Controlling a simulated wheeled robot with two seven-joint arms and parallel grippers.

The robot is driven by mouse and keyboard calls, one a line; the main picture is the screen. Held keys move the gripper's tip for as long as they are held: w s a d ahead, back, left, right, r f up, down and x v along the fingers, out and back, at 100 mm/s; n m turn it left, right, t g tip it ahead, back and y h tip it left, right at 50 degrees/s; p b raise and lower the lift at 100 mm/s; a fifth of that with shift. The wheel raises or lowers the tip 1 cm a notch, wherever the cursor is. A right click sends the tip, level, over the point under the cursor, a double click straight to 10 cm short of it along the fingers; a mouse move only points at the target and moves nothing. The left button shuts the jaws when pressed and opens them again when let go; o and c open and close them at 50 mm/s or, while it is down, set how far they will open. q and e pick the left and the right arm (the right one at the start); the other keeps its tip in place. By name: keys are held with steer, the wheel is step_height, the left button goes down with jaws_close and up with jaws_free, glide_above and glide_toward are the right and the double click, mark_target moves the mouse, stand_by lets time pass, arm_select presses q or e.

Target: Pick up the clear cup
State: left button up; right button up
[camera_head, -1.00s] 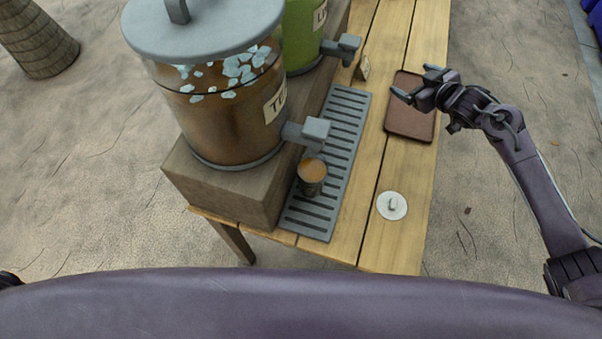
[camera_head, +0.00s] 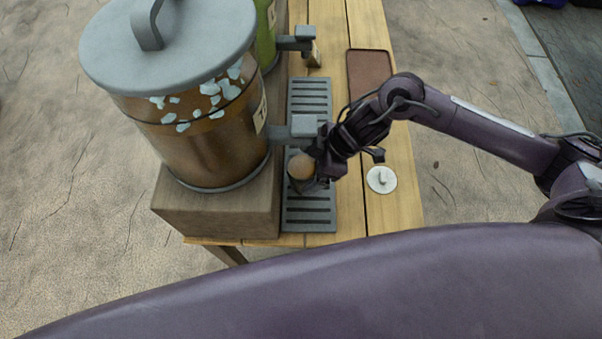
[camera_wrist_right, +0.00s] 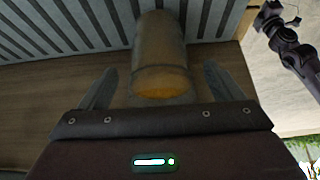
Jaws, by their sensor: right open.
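The clear cup (camera_head: 300,168) holds an orange-brown drink and stands on the grey slatted drip tray (camera_head: 309,218), below the tap of the tea dispenser. My right gripper (camera_head: 317,176) is open at the cup, on its right side in the head view. In the right wrist view the cup (camera_wrist_right: 160,60) sits between the two open fingers, with a gap on each side. The right gripper also shows there (camera_wrist_right: 160,90). My left gripper is not in view.
The tea dispenser (camera_head: 190,130) with ice stands on a wooden block (camera_head: 225,212) left of the tray. Its tap (camera_head: 297,128) hangs close to my right gripper. A white lid-like disc (camera_head: 381,180) and a brown tray (camera_head: 368,70) lie on the table's right side.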

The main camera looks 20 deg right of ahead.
steer(key=shift+x, duration=1.25)
steer(key=c, duration=1.4)
steer(key=shift+w, duration=0.1)
steer(key=shift+r, duration=0.15)
